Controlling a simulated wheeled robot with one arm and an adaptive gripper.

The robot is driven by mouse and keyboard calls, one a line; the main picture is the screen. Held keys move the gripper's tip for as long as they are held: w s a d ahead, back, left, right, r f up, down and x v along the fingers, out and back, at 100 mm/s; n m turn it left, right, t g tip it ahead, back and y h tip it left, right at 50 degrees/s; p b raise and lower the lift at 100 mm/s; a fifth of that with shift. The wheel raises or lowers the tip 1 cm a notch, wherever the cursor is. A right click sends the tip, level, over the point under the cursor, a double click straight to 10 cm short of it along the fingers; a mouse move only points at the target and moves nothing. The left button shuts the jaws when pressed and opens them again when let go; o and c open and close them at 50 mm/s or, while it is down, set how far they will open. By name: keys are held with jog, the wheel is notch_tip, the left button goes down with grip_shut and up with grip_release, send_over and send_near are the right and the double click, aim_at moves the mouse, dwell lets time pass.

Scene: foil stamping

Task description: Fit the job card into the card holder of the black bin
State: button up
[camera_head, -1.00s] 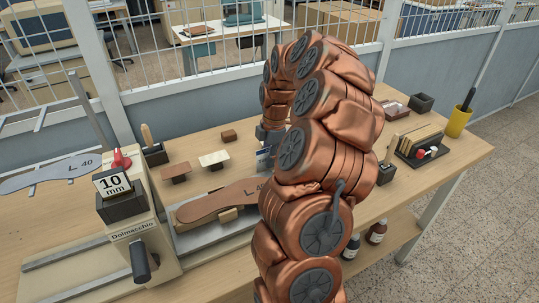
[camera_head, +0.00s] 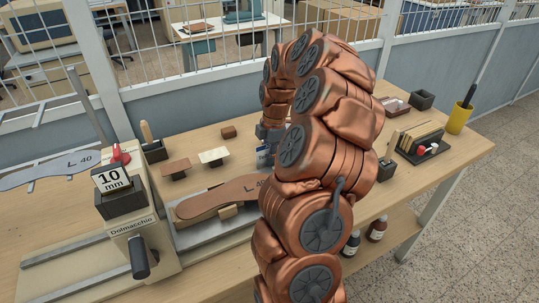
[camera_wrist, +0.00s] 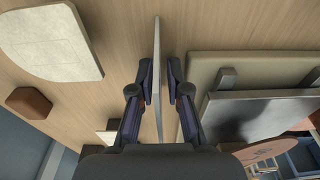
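The job card shows edge-on as a thin pale upright strip (camera_wrist: 157,40) between the fingers of my gripper (camera_wrist: 159,80) in the wrist view. The fingers are close together on both sides of it, and it appears held. In the head view my gripper (camera_head: 270,133) is over the middle of the bench, partly hidden by my arm. I cannot pick out the black bin's card holder; small black bins stand at the back right (camera_head: 422,100) and at the left by the machine (camera_head: 155,152).
The stamping machine (camera_head: 132,225) stands at the left. A brown L 40 template (camera_head: 215,199) lies to its right, close to my gripper. Brown (camera_head: 176,168) and white (camera_head: 213,156) swatches are behind. A black rack with cards (camera_head: 420,150) and a yellow cup (camera_head: 458,120) are at the right.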

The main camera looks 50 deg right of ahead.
grip_shut()
dwell(0.4)
jog(key=shift+r+p, duration=0.4)
jog(key=shift+r, duration=0.05)
notch_tip(320, 180, up, 9)
jog(key=b, duration=0.2)
jog(key=shift+b, duration=0.3)
jog(key=shift+r, duration=0.3)
jog(key=shift+s, duration=0.15)
